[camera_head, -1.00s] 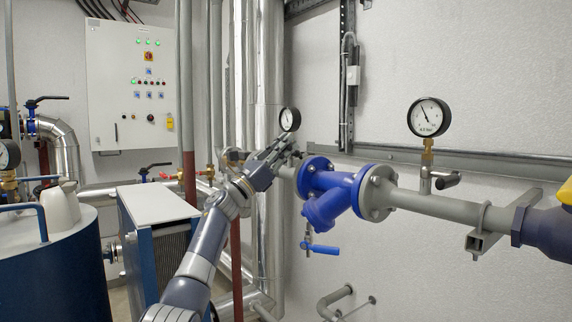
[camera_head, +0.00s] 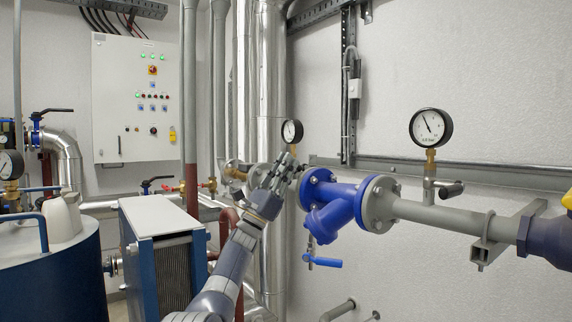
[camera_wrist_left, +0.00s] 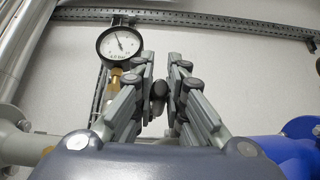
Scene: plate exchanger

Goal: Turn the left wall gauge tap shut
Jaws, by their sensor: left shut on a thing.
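The left wall gauge (camera_head: 292,131) is a small round white dial with a black rim, on the wall pipe left of the blue strainer. It shows larger in the left wrist view (camera_wrist_left: 119,43), on a brass stem. My left gripper (camera_head: 287,170) is just below this gauge in the head view and hides the tap there. In the left wrist view, the fingers (camera_wrist_left: 167,88) are closed around the dark, rounded tap handle (camera_wrist_left: 158,90), right of the gauge stem. How far the tap is turned cannot be told. My right gripper is out of view.
The blue strainer (camera_head: 335,203) with its blue lever valve (camera_head: 322,262) is close to the right of my left gripper. A second gauge (camera_head: 431,127) with its own tap (camera_head: 450,189) is farther right. Tall silver pipes (camera_head: 272,70) stand behind my arm.

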